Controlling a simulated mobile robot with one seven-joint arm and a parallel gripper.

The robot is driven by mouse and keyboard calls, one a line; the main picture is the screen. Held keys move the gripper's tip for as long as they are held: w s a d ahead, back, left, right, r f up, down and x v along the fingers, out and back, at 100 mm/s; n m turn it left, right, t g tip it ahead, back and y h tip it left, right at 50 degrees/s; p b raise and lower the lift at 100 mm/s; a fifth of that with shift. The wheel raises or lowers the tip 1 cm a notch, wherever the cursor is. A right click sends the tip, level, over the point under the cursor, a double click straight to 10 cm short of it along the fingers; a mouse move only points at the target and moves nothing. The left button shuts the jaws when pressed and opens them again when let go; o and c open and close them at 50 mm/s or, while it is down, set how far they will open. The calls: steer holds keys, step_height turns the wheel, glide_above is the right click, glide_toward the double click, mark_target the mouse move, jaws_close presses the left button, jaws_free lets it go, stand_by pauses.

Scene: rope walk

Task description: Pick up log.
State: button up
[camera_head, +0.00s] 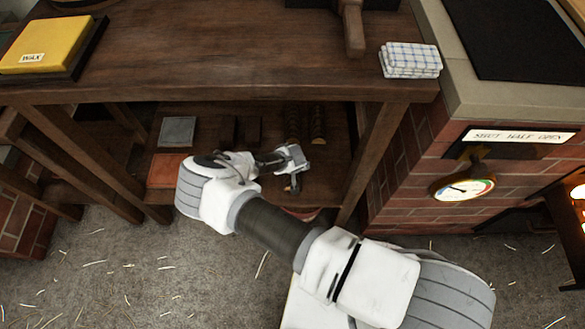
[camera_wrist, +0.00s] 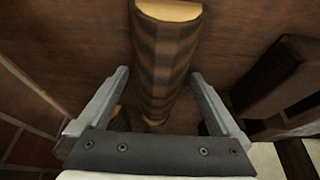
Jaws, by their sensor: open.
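A log (camera_wrist: 165,55) with dark banded bark and a pale cut end lies lengthwise in the wrist view. My gripper (camera_wrist: 160,74) is open, with one finger on each side of the log and a visible gap to it on both sides. In the head view my gripper (camera_head: 291,170) is low over the front of the lower shelf under the bench. Two dark ribbed, log-like pieces (camera_head: 318,122) lie further back on that shelf. I cannot tell which piece the wrist view shows.
The bench top (camera_head: 220,60) overhangs the lower shelf (camera_head: 335,185), and a bench leg (camera_head: 372,160) stands to its right. A grey block (camera_head: 177,131) and a reddish block (camera_head: 168,170) are on the left. A brick stove (camera_head: 410,185) stands right.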

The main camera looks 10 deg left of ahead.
steer(key=c, duration=1.5)
steer(key=shift+r, duration=0.15)
